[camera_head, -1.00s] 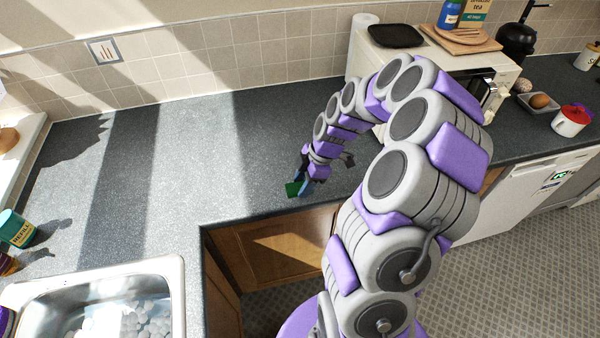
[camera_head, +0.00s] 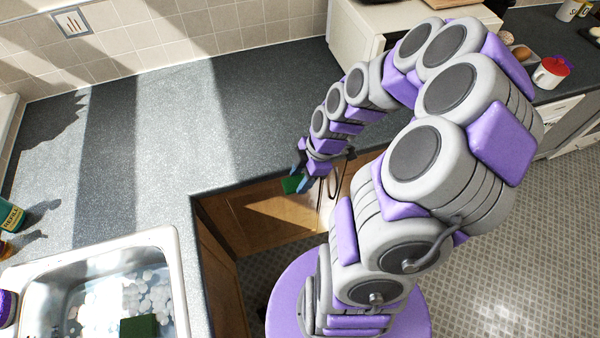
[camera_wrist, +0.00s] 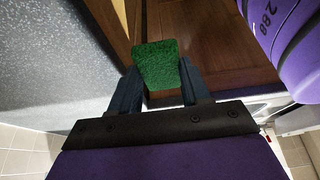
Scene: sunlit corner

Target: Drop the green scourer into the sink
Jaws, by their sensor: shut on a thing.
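My gripper (camera_head: 299,178) is shut on the green scourer (camera_head: 291,184), which shows in front of the wooden cabinet, just off the counter's front edge. In the wrist view the scourer (camera_wrist: 156,64) is a rough green pad between the two dark fingers of my gripper (camera_wrist: 159,78). The metal sink (camera_head: 172,262) is at the lower left of the head view, well left of my gripper. It holds several pale round pieces and a dark green block (camera_head: 139,326), cut off by the frame's bottom edge.
The grey counter (camera_head: 150,130) is clear between my gripper and the back wall. The wooden cabinet (camera_head: 255,215) is below the counter edge. A red-lidded pot (camera_head: 551,72) sits at the far right.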

